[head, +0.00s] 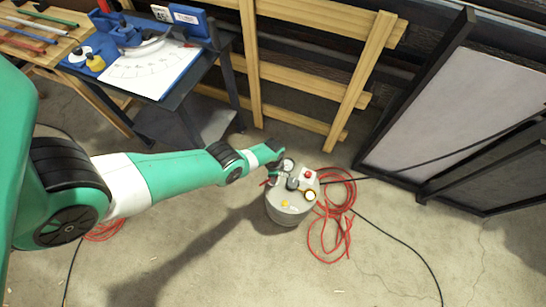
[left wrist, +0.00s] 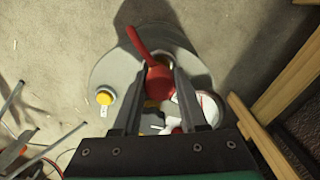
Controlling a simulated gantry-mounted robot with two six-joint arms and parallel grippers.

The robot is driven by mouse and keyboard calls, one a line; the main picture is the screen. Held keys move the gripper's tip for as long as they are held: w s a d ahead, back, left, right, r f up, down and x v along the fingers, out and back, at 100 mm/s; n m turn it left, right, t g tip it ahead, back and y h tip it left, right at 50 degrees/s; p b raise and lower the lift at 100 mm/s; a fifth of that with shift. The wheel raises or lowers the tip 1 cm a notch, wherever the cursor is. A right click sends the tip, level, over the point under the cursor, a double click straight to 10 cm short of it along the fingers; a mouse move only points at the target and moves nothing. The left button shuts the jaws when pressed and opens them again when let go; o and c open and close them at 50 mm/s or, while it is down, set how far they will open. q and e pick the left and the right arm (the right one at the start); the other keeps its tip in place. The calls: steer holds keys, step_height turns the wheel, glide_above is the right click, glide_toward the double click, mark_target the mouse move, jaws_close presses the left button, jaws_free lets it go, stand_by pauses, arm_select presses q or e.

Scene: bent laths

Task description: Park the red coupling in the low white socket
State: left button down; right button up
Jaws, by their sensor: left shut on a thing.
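My left gripper (head: 275,173) is over the top of a grey round tank (head: 287,215). In the left wrist view its fingers (left wrist: 158,75) are closed around a red part with a rounded body (left wrist: 160,82) and a slanting arm, which I take for the red coupling. In the head view the gripper mostly hides it; only a bit of red shows at its left side. I cannot make out the low white socket for certain; white patches show between and behind the fingers in the left wrist view. My right gripper is in neither view.
The tank top carries a yellow knob (left wrist: 105,96), a gauge (head: 309,196) and a red button (head: 307,174). A red hose (head: 340,225) lies coiled right of it. A dark framed panel (head: 440,110) stands at the right, a workbench (head: 140,70) at the upper left.

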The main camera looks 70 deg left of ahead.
arm_select(q)
steer(key=shift+c, duration=1.8)
jaws_free()
step_height(320, 180, up, 12)
steer(key=p, duration=1.1)
steer(key=shift+f, duration=0.15)
steer(key=shift+a, duration=0.1)
steer(key=shift+w, duration=0.1)
